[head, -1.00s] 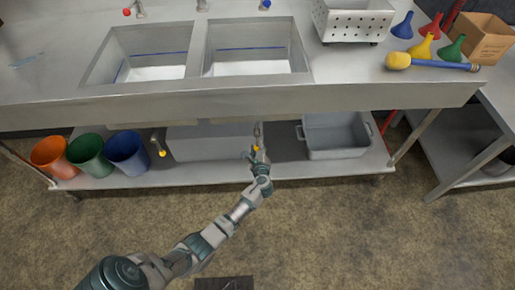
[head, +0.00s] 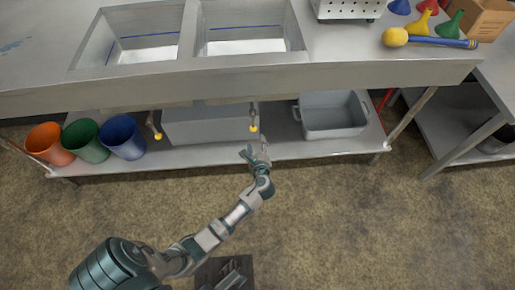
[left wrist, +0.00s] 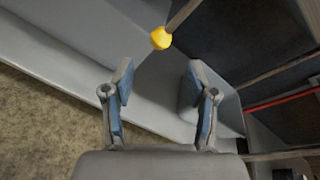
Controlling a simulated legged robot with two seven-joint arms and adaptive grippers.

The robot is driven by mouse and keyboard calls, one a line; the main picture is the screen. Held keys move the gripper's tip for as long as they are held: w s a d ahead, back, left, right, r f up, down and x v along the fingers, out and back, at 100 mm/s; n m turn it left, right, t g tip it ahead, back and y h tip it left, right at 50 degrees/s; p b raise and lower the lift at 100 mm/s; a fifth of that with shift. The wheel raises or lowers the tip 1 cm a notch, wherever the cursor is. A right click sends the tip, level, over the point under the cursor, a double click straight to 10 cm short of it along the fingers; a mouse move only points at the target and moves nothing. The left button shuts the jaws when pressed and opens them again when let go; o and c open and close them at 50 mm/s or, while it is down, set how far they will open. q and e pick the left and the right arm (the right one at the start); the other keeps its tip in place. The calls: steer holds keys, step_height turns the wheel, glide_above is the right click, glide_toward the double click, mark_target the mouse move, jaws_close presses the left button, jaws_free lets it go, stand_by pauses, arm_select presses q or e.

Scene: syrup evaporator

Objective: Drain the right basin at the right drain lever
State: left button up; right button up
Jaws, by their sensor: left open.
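The right basin (head: 243,47) is in the counter in the head view, with a blue line around its inside and a white bottom. Below it hangs the right drain lever (head: 253,122), a thin rod with a yellow knob. The knob also shows in the left wrist view (left wrist: 161,38), beyond the fingertips and near the middle between them. My left gripper (head: 256,152) is open and empty, just below the knob and apart from it; its two fingers stand wide in the left wrist view (left wrist: 158,80).
The left basin (head: 143,50) has its own yellow-knobbed lever (head: 156,130) to the left. Orange, green and blue buckets (head: 122,137) stand on the lower shelf (head: 190,156), with a grey tub (head: 333,117) at right. The counter front (head: 330,76) overhangs the shelf.

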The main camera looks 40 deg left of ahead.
arm_select(q)
steer(key=shift+v, duration=1.6)
